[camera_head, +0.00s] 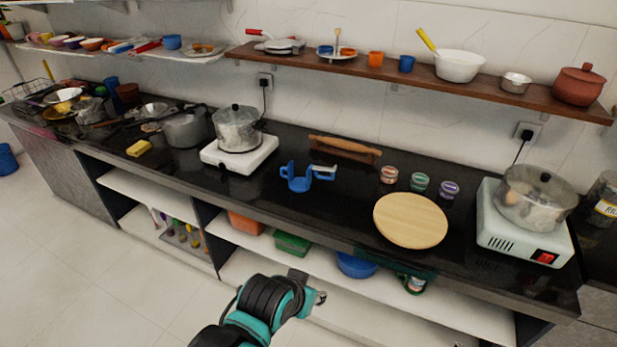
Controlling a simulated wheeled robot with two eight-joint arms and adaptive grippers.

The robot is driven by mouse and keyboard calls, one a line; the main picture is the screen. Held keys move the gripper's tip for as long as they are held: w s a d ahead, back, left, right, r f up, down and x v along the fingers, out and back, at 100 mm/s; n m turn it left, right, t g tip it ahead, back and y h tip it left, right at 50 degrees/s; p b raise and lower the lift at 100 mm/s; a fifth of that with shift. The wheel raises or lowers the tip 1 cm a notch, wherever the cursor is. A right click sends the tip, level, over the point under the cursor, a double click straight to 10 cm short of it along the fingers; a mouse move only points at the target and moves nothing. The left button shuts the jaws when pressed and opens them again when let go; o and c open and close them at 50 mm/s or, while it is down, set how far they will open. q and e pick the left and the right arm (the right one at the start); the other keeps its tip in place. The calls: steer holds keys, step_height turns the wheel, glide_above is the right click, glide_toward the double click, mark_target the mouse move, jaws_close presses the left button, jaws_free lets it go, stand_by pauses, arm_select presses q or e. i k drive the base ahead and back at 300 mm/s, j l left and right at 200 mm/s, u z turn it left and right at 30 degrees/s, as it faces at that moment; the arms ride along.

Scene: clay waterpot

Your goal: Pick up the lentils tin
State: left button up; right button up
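Three small lidded tins stand in a row on the black counter, behind the round wooden board: a reddish-lidded tin (389,175), a green-lidded tin (419,182) and a purple-lidded tin (449,189). Their labels are too small to read, so I cannot tell which is the lentils tin. One arm of mine, apparently the left, reaches in from the bottom, below the counter front. Its end, with the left gripper (318,297), is small and partly hidden, well apart from the tins. I cannot tell its finger state. My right gripper is not in view.
The wooden board (411,220) lies in front of the tins. A hot plate with a pot (536,197) is to their right. A rolling pin (345,150) and blue holder (303,177) are to their left. A loaded shelf (440,84) hangs above.

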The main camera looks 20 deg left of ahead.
mark_target(419, 183)
steer(key=i+z, duration=0.35)
steer(key=i+j+z, duration=0.15)
steer(key=z, duration=0.2)
steer(key=i+j+z, duration=0.2)
steer(key=z, duration=0.15)
steer(key=i, duration=0.1)
